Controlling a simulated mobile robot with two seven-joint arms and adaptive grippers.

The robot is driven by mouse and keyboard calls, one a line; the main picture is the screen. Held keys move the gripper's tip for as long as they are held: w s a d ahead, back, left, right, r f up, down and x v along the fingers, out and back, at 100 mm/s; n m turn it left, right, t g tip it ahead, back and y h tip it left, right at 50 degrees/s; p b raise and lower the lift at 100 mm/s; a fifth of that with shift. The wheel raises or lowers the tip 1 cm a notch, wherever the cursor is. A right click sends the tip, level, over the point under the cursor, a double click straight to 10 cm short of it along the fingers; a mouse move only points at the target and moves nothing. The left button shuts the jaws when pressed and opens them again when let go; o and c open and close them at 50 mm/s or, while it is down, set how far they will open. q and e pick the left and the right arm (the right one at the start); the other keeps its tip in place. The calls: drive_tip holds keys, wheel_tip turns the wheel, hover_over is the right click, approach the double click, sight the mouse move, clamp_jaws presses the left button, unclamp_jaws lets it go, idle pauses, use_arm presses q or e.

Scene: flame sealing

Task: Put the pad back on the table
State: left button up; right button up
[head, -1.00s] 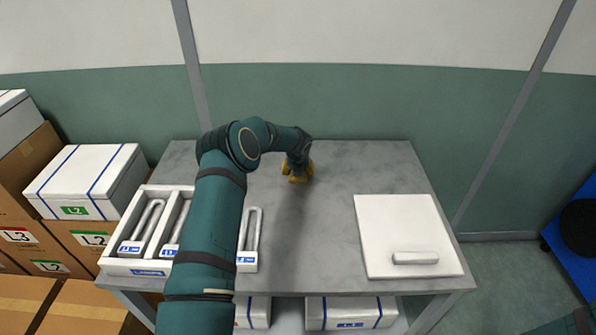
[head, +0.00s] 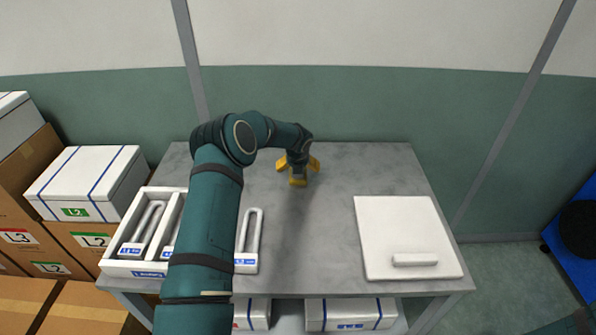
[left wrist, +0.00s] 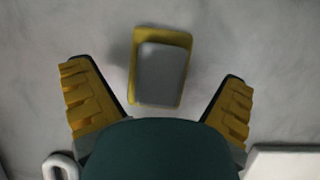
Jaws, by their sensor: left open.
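The pad (head: 298,181), a small yellow block with a grey upper face, appears to rest on the grey table (head: 330,210) near its middle. It also shows in the left wrist view (left wrist: 162,72), between and just beyond the spread fingers. My left gripper (head: 298,165) points down over the pad with its yellow fingers apart. In the left wrist view, the fingers of the gripper (left wrist: 156,75) stand clear on both sides of the pad. In the head view, the gripper hides part of the pad. My right gripper is out of view.
A white board (head: 400,225) with a white bar (head: 414,260) lies on the table's right side. A white tray (head: 113,266) with U-shaped items is at left. One more U-shaped item (head: 247,243) lies beside my arm. The table between gripper and board is clear.

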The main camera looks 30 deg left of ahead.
sight(298, 181)
use_arm(q)
drive_tip(key=p+v, duration=0.1)
drive_tip(key=v, duration=0.8)
drive_tip(key=shift+r, duration=0.3)
